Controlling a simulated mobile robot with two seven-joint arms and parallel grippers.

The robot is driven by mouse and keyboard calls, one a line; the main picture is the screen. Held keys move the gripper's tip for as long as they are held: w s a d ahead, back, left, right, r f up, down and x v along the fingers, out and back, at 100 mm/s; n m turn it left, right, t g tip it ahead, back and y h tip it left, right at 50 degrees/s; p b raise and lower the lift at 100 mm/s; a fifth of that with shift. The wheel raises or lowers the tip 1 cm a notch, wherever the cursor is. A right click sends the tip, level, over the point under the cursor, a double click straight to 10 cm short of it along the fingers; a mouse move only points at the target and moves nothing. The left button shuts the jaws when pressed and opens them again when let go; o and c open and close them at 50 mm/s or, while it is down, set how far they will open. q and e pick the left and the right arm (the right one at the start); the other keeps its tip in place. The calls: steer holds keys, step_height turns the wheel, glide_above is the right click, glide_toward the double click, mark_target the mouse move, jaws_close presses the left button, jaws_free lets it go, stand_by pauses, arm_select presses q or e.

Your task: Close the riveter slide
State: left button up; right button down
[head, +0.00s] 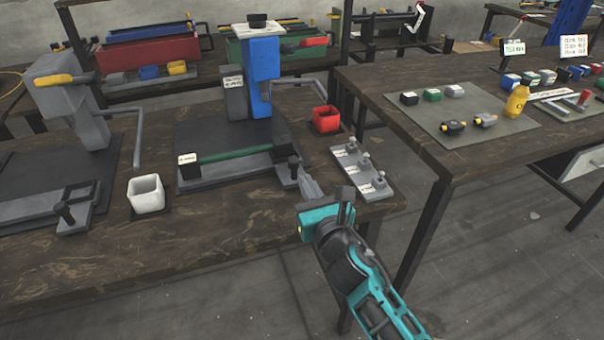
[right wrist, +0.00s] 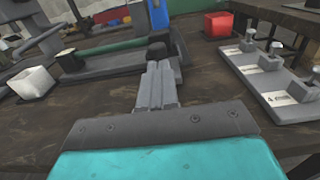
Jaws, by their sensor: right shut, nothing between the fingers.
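The middle riveter has a blue upright head (head: 262,70) over a dark base plate. Its slide (head: 228,171) lies along the front of the base as a grey rail. A green bar (head: 236,153) lies along it and a dark knob (head: 293,164) stands at its right end. My right gripper (head: 305,175) is shut and empty, its fingertips just in front and right of that knob. In the right wrist view the shut fingers (right wrist: 158,72) point at the dark knob (right wrist: 157,48); I cannot tell whether they touch it. My left gripper is out of view.
A white cup (head: 146,193) stands left of the slide and a red cup (head: 326,120) stands behind right. A grey plate with several small clamps (head: 361,168) lies right of my gripper. Another grey press (head: 75,105) stands at the left.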

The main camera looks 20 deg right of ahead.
mark_target(297, 166)
steer(key=w, duration=0.3)
steer(key=shift+w, duration=0.1)
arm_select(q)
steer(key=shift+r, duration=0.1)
arm_select(e)
steer(key=shift+w+a, duration=0.1)
steer(key=shift+w, duration=0.15)
